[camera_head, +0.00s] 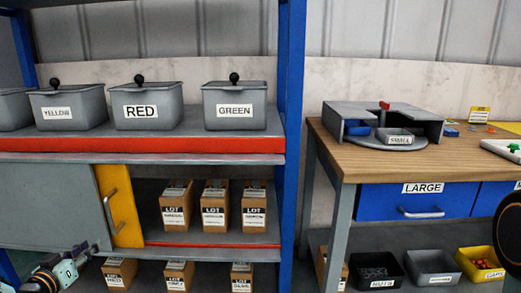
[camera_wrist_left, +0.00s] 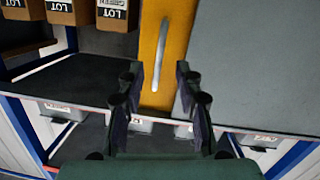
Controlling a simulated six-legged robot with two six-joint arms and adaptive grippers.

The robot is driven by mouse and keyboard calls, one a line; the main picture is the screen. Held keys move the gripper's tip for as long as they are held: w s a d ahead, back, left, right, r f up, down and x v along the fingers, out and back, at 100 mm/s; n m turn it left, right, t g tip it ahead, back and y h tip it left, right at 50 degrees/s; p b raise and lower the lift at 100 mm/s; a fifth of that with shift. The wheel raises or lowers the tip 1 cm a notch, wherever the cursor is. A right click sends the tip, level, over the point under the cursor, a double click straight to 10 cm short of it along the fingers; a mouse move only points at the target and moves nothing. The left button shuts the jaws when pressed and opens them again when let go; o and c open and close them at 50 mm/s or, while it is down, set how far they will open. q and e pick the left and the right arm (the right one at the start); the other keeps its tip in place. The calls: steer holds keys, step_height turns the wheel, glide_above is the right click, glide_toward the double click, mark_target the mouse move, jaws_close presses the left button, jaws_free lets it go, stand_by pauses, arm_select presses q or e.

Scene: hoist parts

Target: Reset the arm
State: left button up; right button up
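My left arm comes in at the lower left of the head view, and its gripper (camera_head: 88,251) is in front of the lower shelf area. In the left wrist view the two dark fingers of the left gripper (camera_wrist_left: 158,82) stand apart, with nothing between them. Beyond the fingers is the yellow edge strip (camera_wrist_left: 153,70) of the grey sliding door, with its metal handle (camera_wrist_left: 161,52). I cannot tell how far the fingers are from the handle. My right gripper is not seen; a dark rounded shape cuts in at the right edge of the head view.
Grey lidded bins, including the RED bin (camera_head: 148,105) and GREEN bin (camera_head: 235,104), stand on the upper shelf. LOT boxes (camera_head: 214,206) stand beside the grey door (camera_head: 48,203). A blue post (camera_head: 291,130) separates the shelf from the wooden workbench (camera_head: 345,150).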

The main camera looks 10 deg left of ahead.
arm_select(q)
steer(key=d+f+n+g+h+p, duration=0.15)
steer(key=d+f+g, duration=0.3)
steer(key=d, duration=0.85)
steer(key=s+d+f+g+h, duration=0.1)
steer(key=s+d+f+g, duration=0.2)
steer(key=d, duration=0.4)
steer(key=s+d+f+g+h, duration=0.1)
steer(key=s+d+f, duration=0.1)
steer(key=s+d, duration=0.35)
steer(key=s+d+m+g+p, duration=0.2)
steer(key=s+d+g, duration=0.2)
steer(key=s, duration=0.7)
steer(key=s+d+m+g+p, duration=0.2)
steer(key=s+d, duration=0.6)
steer(key=s, duration=0.4)
steer(key=shift+s+f+m+g+y, duration=0.3)
steer(key=shift+m+g, duration=0.25)
steer(key=shift+g, duration=0.3)
steer(key=shift+a, duration=0.1)
